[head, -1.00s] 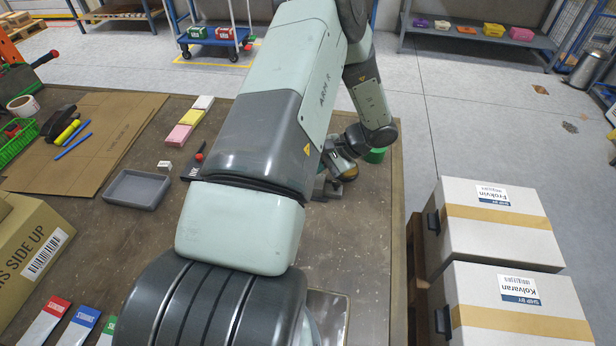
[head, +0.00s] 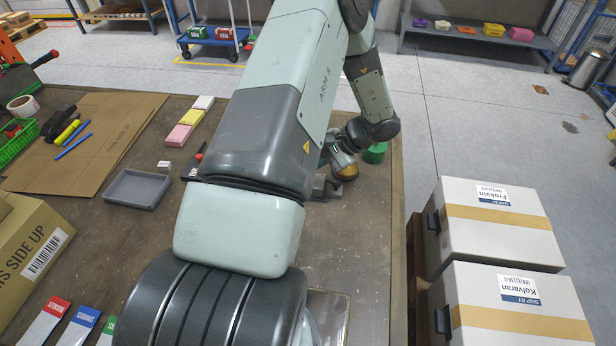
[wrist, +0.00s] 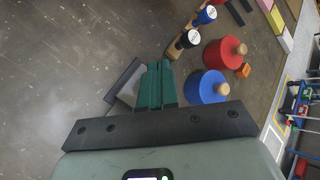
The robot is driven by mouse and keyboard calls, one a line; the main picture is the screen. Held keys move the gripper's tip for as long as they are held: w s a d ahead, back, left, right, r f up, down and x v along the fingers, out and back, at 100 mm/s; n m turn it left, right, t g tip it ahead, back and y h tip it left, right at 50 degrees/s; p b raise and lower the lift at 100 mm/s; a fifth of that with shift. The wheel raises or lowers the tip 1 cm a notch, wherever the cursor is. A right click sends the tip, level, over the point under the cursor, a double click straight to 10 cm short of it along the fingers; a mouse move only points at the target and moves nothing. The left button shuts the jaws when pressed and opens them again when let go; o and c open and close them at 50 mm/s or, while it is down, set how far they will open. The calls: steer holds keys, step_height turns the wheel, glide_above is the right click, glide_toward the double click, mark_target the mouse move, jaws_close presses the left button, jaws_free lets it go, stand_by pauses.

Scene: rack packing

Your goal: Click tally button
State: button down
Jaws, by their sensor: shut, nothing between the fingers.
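My gripper (wrist: 155,85) shows in the wrist view as two green fingers closed together with nothing between them. It points down toward the brown tabletop. A grey block-like item (wrist: 124,82) lies right beside the fingertips and is partly hidden by them. A grey metal item (head: 325,188) also shows beside my forearm in the head view. I cannot tell whether either is the tally device, and no tally button can be made out. In the head view my fingertips are hidden by my arm. I cannot tell whether they touch anything.
A grey tray (head: 137,189) and cardboard (head: 90,140) lie left. White boxes (head: 500,225) stand right, off the table.

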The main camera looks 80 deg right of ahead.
steer(key=shift+r, duration=2.5)
